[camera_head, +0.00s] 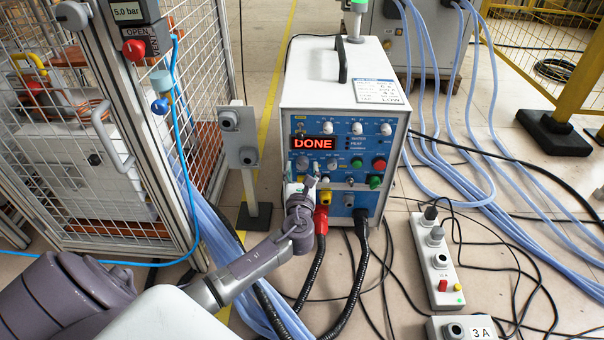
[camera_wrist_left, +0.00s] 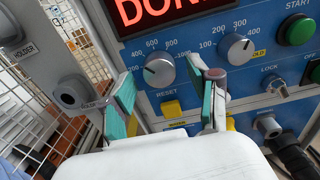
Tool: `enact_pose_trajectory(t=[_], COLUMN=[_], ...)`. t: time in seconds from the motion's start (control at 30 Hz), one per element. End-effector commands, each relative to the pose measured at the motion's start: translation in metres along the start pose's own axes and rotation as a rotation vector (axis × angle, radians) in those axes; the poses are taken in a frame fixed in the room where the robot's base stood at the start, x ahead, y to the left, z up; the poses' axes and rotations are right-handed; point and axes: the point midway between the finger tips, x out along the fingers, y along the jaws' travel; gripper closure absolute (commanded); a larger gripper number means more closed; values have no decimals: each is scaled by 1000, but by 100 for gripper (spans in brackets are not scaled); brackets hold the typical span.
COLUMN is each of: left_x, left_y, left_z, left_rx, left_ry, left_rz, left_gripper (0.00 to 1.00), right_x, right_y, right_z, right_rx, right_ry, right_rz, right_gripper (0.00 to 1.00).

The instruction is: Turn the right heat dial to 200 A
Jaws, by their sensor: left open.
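The induction heater (camera_head: 345,85) stands upright, its blue front panel (camera_head: 340,160) showing DONE on a red display (camera_head: 313,143). In the left wrist view, the right heat dial (camera_wrist_left: 236,49) is a grey knob with a scale of 100 to 400 around it. Its exact pointer setting is hard to read. A similar left dial (camera_wrist_left: 159,70) has a scale up to 1000. My left gripper (camera_wrist_left: 168,80) is open and empty; it also shows in the head view (camera_head: 303,188), low before the panel. Its right finger is just below and left of the right dial; contact cannot be told.
A grey post with a holder box (camera_head: 238,135) stands close left of the heater; its holder also shows near my left finger (camera_wrist_left: 75,93). Black cables with a red plug (camera_head: 320,218) hang below the panel. A wire cage (camera_head: 90,110) is at left, a socket box (camera_head: 437,260) at right.

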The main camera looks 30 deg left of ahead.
Motion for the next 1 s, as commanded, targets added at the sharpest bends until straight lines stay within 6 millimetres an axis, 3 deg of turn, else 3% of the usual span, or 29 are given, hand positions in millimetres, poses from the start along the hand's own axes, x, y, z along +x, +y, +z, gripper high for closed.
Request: enact_pose_trajectory(t=[0.27,0.63,1.0], left_x=[1,1,1], left_y=[0,0,0], left_z=[0,0,0], left_rx=[0,-1,-77], left_ry=[1,1,2], left_rz=[0,0,1], left_gripper=[39,99,99], right_x=[1,1,1], right_y=[0,0,0], right_z=[0,0,0], right_rx=[0,0,1], right_ry=[2,2,1], right_rz=[-1,-1,1], right_gripper=[60,60,60])
